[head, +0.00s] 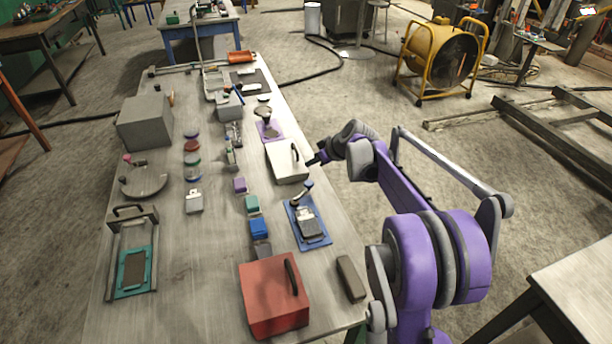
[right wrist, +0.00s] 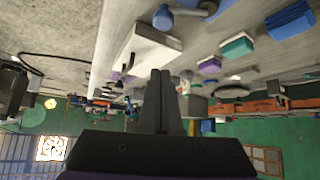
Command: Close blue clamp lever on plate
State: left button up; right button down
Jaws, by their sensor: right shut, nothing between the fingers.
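The blue plate (head: 322,241) lies near the right edge of the long table and carries a grey clamp (head: 308,222). The clamp's lever (head: 300,193) stands up at a slant from the far end, with a blue-grey knob (head: 308,184) on top. The knob also shows at the top of the right wrist view (right wrist: 163,18). My right gripper (head: 314,161) is shut and empty, just beyond the knob and apart from it. Its fingers (right wrist: 160,95) are together in the wrist view. My left gripper is not in view.
A white box with a dark handle (head: 284,168) stands beside the gripper. A red box (head: 262,304) and a dark block (head: 351,279) stand nearer. Small coloured blocks, such as the blue one (head: 259,228), line the table's middle.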

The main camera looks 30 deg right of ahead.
jog(key=x, duration=0.9)
jog(key=shift+w+f, duration=0.2)
jog(key=shift+w, duration=0.05)
jog(key=shift+s+f, duration=0.15)
jog(key=shift+f, duration=0.1)
jog(key=shift+s+d+f+p, duration=0.15)
jog(key=shift+s+d, duration=0.05)
jog(key=shift+s, duration=0.65)
jog(key=shift+s+d+f+p, duration=0.1)
jog(key=shift+s+d+p, duration=0.1)
jog(key=shift+s, duration=0.65)
